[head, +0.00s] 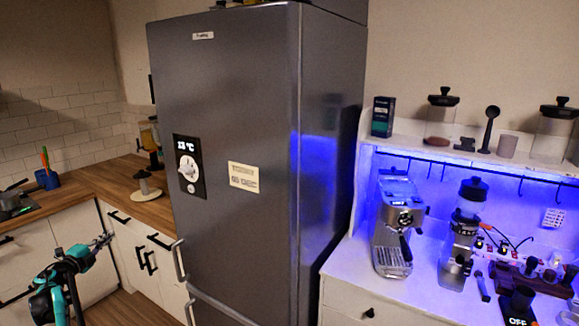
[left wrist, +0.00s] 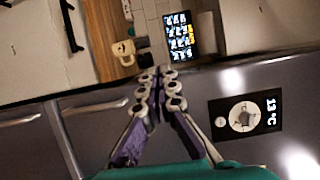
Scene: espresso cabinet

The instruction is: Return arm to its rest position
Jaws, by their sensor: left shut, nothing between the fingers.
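My left gripper (head: 103,241) is at the lower left of the head view, on its teal and black arm, in front of the white lower cabinets. In the left wrist view its two fingers (left wrist: 156,92) meet at the tips, shut with nothing between them. Behind the fingers in that view is the grey fridge front (left wrist: 230,80). The tall grey fridge (head: 225,100) stands right of the gripper in the head view. My right gripper is in neither view.
The fridge handle (head: 179,262) sticks out to the right of my left gripper. A wooden counter (head: 100,190) runs behind it. An espresso machine (head: 392,225) and a grinder (head: 462,230) stand on the blue-lit white cabinet at right. Some floor (head: 120,308) shows below the gripper.

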